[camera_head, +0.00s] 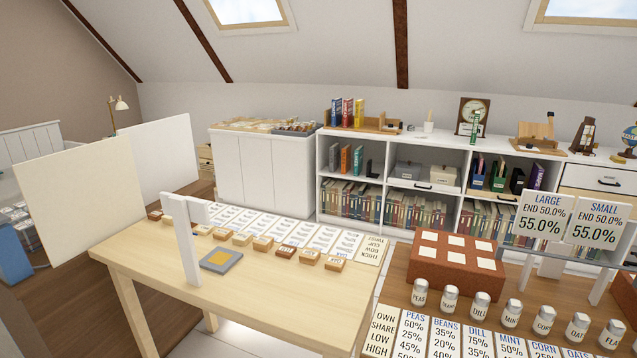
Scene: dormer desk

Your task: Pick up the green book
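Several books in view look green, and I cannot tell which one the task means. A teal-green book (357,159) stands upright in the upper left cubby of the white shelf unit, right of an orange book (346,158). Another green-spined book (499,177) stands in the right cubby, beside a purple book (536,177). A narrow green upright item (475,128) stands on the shelf top before a clock (472,112); its kind is unclear. Neither of my grippers is in view.
A wooden table (265,306) with cards, small blocks and a white post (184,240) fills the front left. At front right a second table holds labelled jars (450,298), a brick-red box (425,271) and percentage signs (544,219). These stand between me and the shelf unit (392,209).

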